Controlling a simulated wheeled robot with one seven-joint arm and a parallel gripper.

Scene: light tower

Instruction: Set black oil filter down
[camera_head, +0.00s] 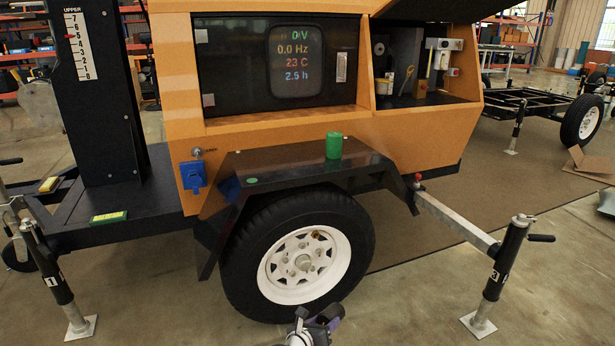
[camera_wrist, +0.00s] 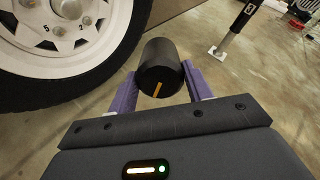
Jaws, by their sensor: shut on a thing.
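The black oil filter (camera_wrist: 160,62) is a dark cylinder with an orange-yellow stripe on the end facing the wrist camera. My gripper (camera_wrist: 158,82) is shut on it, with one purple finger on each side. The filter is held over the floor, beside the trailer wheel. In the head view my gripper (camera_head: 314,328) shows only partly at the bottom edge, low in front of the wheel; the filter is hard to make out there.
A green cylinder (camera_head: 334,145) stands on the black fender (camera_head: 290,160) above the white-rimmed wheel (camera_head: 304,264). Jack stands are at left (camera_head: 50,265) and right (camera_head: 505,262). The orange cabinet has an open bay (camera_head: 425,70) at right. Bare fender lies left of the cylinder.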

